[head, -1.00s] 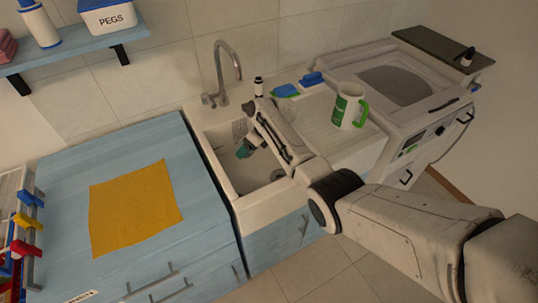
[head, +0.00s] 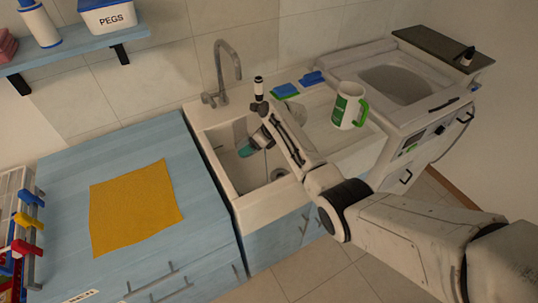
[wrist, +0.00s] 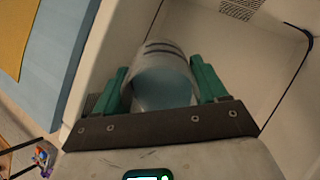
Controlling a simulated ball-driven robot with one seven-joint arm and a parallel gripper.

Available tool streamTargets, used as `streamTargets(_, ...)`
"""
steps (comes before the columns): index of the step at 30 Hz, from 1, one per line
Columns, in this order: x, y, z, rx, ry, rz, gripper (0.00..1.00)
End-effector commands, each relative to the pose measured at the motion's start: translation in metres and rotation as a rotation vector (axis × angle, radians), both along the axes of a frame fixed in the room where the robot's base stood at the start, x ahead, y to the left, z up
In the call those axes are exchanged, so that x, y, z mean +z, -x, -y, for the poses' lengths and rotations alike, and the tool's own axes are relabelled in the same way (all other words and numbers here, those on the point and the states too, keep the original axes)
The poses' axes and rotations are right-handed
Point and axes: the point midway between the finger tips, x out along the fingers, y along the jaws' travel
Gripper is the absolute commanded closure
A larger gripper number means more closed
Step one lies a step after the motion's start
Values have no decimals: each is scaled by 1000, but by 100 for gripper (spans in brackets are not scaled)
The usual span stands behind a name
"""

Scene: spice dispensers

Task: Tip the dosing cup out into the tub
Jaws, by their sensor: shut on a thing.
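My gripper (head: 252,146) is over the white sink basin (head: 266,203), below its rim line in the head view. It is shut on the dosing cup, with one green finger on each side in the wrist view (wrist: 164,84). The cup (wrist: 166,54) is a pale, see-through cylinder with dark bands and a blue-grey round area facing the wrist camera. It looks tilted; I cannot tell how much it holds. In the head view the cup is too small and too covered by the fingers to make out. White basin walls surround it in the wrist view.
A faucet (head: 222,75) and a small dark-capped bottle (head: 258,89) stand behind the basin. Green-and-white mug (head: 346,106) stands on the drainboard at right, near blue and green sponges (head: 285,91). A white machine (head: 440,100) stands further right. Blue counter (head: 215,200) with a yellow cloth (head: 133,207) is left.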

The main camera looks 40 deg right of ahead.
Motion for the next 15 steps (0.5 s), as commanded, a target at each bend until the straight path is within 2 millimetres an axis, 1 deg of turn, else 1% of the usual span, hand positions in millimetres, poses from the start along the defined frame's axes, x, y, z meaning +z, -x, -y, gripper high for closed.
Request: streamTargets(15,3,2,2,-2,-29,51,73)
